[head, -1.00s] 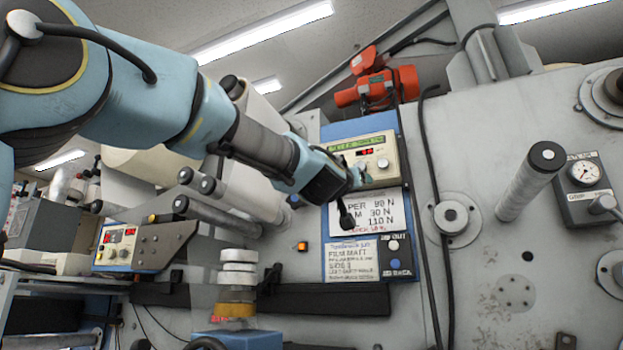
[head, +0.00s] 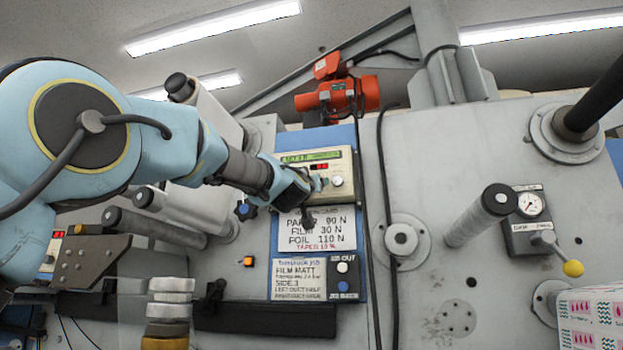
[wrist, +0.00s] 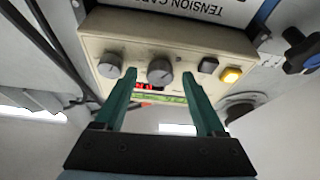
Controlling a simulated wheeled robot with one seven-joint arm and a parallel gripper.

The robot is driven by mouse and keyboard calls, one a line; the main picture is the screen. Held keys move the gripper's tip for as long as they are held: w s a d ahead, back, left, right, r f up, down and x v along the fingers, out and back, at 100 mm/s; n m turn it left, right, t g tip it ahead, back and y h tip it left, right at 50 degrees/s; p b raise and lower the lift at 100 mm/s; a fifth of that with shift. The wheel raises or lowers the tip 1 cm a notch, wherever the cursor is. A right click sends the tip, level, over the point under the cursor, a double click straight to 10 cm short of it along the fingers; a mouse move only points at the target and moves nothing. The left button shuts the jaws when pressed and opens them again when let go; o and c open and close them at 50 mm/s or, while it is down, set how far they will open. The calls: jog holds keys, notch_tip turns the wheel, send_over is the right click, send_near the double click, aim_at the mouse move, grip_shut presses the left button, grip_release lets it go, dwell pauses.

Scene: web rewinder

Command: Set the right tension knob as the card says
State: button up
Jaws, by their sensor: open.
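The cream tension unit (head: 348,160) has a green display, a red readout and a grey knob (head: 336,181) at its right. In the wrist view the unit (wrist: 100,38) appears upside down with two knobs: one outside my fingers (wrist: 110,65), one in the middle (wrist: 160,72). My gripper (wrist: 159,75) is open, its green fingers either side of the middle knob; contact cannot be told. In the head view my gripper (head: 318,184) covers that knob. The card (head: 322,236) below reads paper 90 N, film 30 N, foil 110 N. The red digits are too small to read.
A job sheet (head: 299,278) reads film matt. A dark button (wrist: 208,65) and a lit yellow button (wrist: 231,75) are on the unit. A black cable (head: 383,180) hangs to its right. A roller (head: 480,215) juts out further right.

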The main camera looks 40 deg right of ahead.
grip_shut()
dwell(0.7)
